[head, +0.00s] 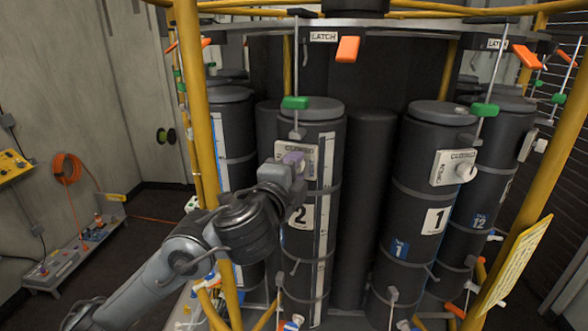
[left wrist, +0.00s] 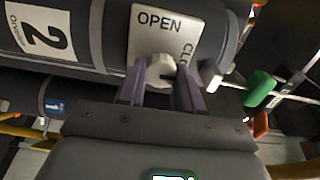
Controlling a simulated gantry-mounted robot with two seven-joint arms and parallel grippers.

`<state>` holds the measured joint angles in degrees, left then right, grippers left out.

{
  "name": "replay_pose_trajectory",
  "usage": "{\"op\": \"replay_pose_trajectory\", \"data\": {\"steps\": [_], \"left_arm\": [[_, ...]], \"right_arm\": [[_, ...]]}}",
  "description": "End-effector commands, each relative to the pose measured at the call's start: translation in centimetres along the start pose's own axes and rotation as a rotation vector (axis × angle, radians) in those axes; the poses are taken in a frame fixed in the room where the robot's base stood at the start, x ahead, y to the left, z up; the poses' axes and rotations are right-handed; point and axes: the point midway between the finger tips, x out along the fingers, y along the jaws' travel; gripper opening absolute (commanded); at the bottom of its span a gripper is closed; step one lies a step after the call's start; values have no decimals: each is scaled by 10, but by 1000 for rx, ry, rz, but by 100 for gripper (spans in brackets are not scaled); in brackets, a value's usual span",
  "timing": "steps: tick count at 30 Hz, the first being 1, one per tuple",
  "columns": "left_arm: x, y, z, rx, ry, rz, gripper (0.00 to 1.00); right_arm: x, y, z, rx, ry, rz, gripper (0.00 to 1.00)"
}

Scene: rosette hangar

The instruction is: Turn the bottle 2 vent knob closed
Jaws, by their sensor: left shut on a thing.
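Bottle 2 (head: 327,125) is a dark upright cylinder in the middle of the head view, with a white "2" label (head: 300,216). Its white vent plate (head: 310,162) sits on the upper front, partly hidden by my left gripper (head: 293,160). In the left wrist view the plate (left wrist: 150,35) reads "OPEN" and a partly cut "CLO". The white vent knob (left wrist: 160,68) stands out from it. The purple fingers of my left gripper (left wrist: 161,88) are on either side of the knob, shut on it. The knob's exact pointing direction is hard to tell. My right gripper is not in view.
Bottle 1 (head: 433,140) stands to the right with its own vent plate (head: 447,168). Yellow frame posts (head: 197,100) rise at left and right. Thin rods with green handles (head: 294,103) and orange latch handles (head: 348,48) hang near the bottle tops.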

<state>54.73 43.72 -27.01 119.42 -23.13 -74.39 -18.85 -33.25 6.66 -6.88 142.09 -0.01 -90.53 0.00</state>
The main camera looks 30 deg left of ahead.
Motion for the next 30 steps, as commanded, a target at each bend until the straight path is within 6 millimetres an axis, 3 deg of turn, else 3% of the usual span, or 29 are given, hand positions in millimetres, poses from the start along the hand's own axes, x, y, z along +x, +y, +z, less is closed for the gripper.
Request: {"op": "replay_pose_trajectory", "data": {"steps": [19, 20, 21, 24, 30], "left_arm": [[0, 0, 0, 50, 1, -1, 5], [0, 0, 0, 50, 1, -1, 40], [0, 0, 0, 50, 1, -1, 46], [0, 0, 0, 49, 1, -1, 61], [0, 0, 0, 48, 0, 0, 61]], "right_arm": [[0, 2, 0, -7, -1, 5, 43], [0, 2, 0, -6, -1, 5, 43], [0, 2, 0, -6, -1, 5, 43], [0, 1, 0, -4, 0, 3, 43], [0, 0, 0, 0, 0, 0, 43]]}}
